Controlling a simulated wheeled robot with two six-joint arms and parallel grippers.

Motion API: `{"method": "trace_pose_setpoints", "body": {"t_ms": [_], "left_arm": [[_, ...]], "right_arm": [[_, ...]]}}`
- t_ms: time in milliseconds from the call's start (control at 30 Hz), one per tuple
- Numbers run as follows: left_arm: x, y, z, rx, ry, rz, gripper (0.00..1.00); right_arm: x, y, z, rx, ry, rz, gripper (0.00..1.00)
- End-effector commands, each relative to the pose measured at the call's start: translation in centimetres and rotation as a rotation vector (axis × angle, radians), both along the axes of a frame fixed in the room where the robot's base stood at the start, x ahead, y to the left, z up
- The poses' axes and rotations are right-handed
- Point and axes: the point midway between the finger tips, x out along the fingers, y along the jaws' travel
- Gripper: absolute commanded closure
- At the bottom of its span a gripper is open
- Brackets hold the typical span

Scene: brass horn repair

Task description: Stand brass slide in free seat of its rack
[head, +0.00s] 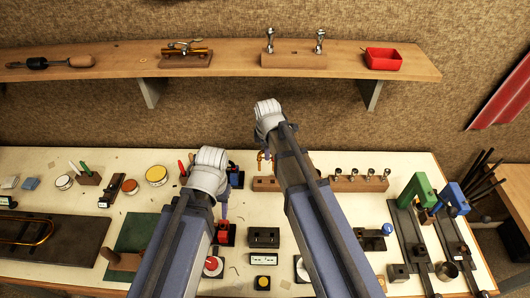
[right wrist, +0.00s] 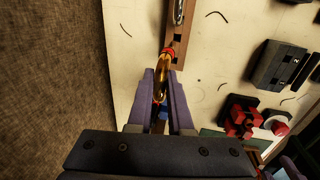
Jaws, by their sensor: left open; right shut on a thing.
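The brass slide (right wrist: 161,88) is held between the two fingers of my right gripper (right wrist: 161,98). A bit of the slide (head: 262,158) also shows in the head view, left of my right arm. The wooden rack (head: 265,184) lies on the bench below it, partly hidden by that arm. In the right wrist view the rack (right wrist: 172,57) has dark square seats and a silver piece. The slide's far end, with a red band, overlaps the rack's near part; I cannot tell whether it touches. My left gripper (head: 224,210) is open above a red-and-black fixture.
Several silver pieces (head: 370,172) stand on the wooden block right of my right arm. A red tray (head: 382,59) sits on the shelf above. Green and blue clamps (head: 418,190) stand at right. A dark mat (head: 70,258) with a brass tube lies at left.

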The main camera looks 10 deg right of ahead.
Motion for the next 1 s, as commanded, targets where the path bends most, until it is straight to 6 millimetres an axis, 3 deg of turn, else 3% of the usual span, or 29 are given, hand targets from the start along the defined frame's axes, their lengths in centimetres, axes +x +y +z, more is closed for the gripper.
{"method": "trace_pose_setpoints", "body": {"t_ms": [467, 1000], "left_arm": [[0.0, 0.0, -0.6, 0.000, 0.000, -0.001, 0.50], [0.0, 0.0, -5.0, 0.002, 0.000, -0.010, 0.50]], "right_arm": [[0.0, 0.0, -0.6, 0.000, 0.000, 0.001, 1.00], [0.0, 0.0, -5.0, 0.000, 0.000, 0.001, 1.00]]}}
